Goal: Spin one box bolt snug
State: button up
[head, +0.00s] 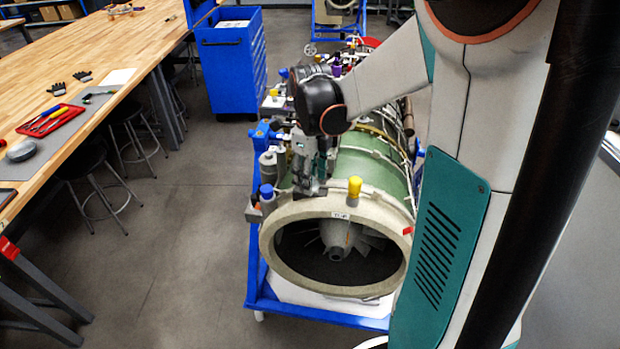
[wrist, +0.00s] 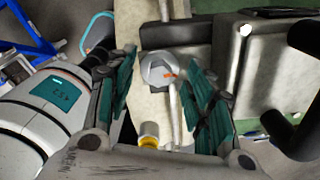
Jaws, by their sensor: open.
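My gripper (wrist: 161,74) is open, with one teal-padded finger on each side of the bolt head. A gap shows between each finger and the head; I cannot tell the height above it. In the head view my gripper (head: 311,180) points down at the left side of the turbine engine (head: 366,172), near its front ring. The bolt is hidden there.
The engine lies on a blue stand (head: 253,285). A yellow cap (head: 354,186) and a blue cap (head: 266,191) stick up near the front ring. A workbench (head: 100,50), stools (head: 88,160) and a blue cabinet (head: 232,65) stand left and behind. The floor between is clear.

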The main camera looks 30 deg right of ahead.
jog(key=shift+r, duration=0.1)
jog(key=shift+r+p, duration=1.65)
jog(key=shift+r, duration=0.8)
jog(key=a+f+n+t+b, duration=0.1)
jog(key=a+n+b, duration=0.1)
jog(key=n+b, duration=0.1)
jog(key=a+f+n+t+b, duration=0.1)
jog(key=a+f+n+b, duration=0.1)
jog(key=a+n+b, duration=0.1)
jog(key=a+f+n+t+b, duration=0.1)
jog(key=a+f+n+b, duration=0.1)
jog(key=a+n+b, duration=0.1)
jog(key=shift+s+f+n+y+b, duration=0.15)
jog(key=shift+s+n+y+b, duration=0.15)
jog(key=shift+n+b, duration=0.6)
jog(key=s+a+f+n+t+b, duration=0.2)
jog(key=s+f+n+b, duration=0.4)
jog(key=n, duration=0.4)
jog(key=s+a+f+n+t+b, duration=0.2)
jog(key=s+a+f+n+b, duration=0.2)
jog(key=s+f+n+b, duration=0.2)
notch_tip(320, 180, down, 2)
jog(key=n+b, duration=0.4)
jog(key=shift+s+f, duration=0.15)
jog(key=shift+s, duration=0.05)
